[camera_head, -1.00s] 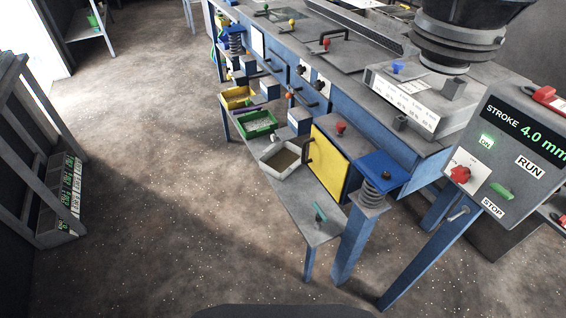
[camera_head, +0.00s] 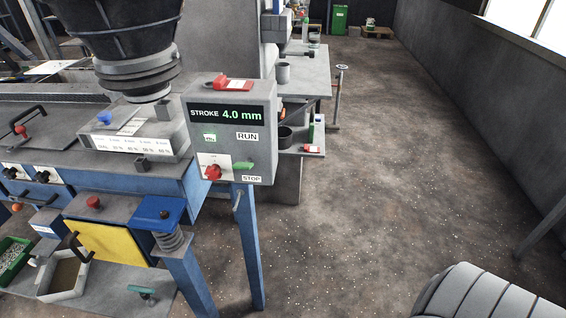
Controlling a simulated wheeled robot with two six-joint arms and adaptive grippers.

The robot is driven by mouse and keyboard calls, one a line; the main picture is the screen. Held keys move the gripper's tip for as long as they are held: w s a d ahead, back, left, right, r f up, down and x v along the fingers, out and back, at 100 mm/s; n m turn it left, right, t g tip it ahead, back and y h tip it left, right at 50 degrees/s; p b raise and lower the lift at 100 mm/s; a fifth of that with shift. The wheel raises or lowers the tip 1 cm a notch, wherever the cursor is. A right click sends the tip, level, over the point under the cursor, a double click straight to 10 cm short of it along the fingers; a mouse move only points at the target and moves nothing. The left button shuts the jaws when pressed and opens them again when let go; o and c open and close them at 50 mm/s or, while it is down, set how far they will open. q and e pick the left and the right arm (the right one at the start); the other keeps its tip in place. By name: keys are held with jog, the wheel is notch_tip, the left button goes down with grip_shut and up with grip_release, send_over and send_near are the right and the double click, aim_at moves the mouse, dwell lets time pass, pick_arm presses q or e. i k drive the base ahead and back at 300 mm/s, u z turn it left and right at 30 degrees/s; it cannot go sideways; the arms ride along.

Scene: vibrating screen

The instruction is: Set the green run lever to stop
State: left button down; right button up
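The green run lever (camera_head: 243,166) sits on the front of a grey control box (camera_head: 265,108), right of a red rotary knob (camera_head: 212,172). It lies roughly level, between the RUN label (camera_head: 247,136) above and the STOP label (camera_head: 251,179) below. At this size I cannot tell which label it is set to. Neither of my grippers is in view.
The blue-framed screen machine (camera_head: 195,280) stands at left, with a yellow panel (camera_head: 115,243) and a white bin (camera_head: 64,278) low down. A grey side table (camera_head: 308,75) is behind the box.

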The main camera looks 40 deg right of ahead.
aim_at(246, 165)
jog(key=z, duration=1.25)
jog(key=i, duration=0.35)
jog(key=u, duration=0.85)
